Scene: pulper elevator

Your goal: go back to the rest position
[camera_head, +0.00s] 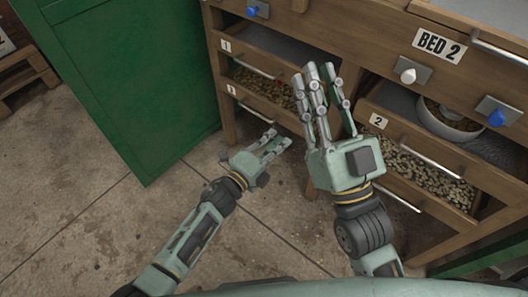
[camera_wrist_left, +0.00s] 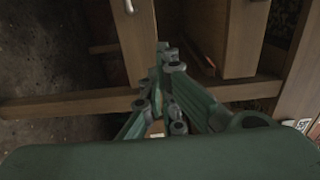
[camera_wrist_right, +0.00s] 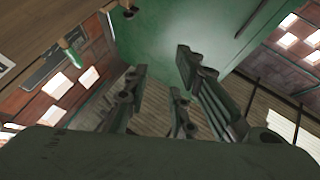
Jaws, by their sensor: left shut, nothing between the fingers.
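My left gripper (camera_head: 272,147) is low, in front of the lower left of the wooden cabinet (camera_head: 300,62), close to the drawer marked 3 (camera_head: 262,108). It is shut and empty; its fingers also show in the left wrist view (camera_wrist_left: 165,85), with wooden boards behind them. My right gripper (camera_head: 324,85) is raised in front of the cabinet, between the left drawers and the drawer marked 2 (camera_head: 432,180). Its fingers point up and stand apart, with nothing between them. In the right wrist view the open fingers (camera_wrist_right: 165,85) show the green panel behind them.
A green cabinet (camera_head: 120,80) stands at the left. Drawers 1 and 2 are pulled out and hold brownish pieces. A bowl (camera_head: 450,120) stands in an opening at the right. Knobs and a BED 2 sign (camera_head: 438,44) are above.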

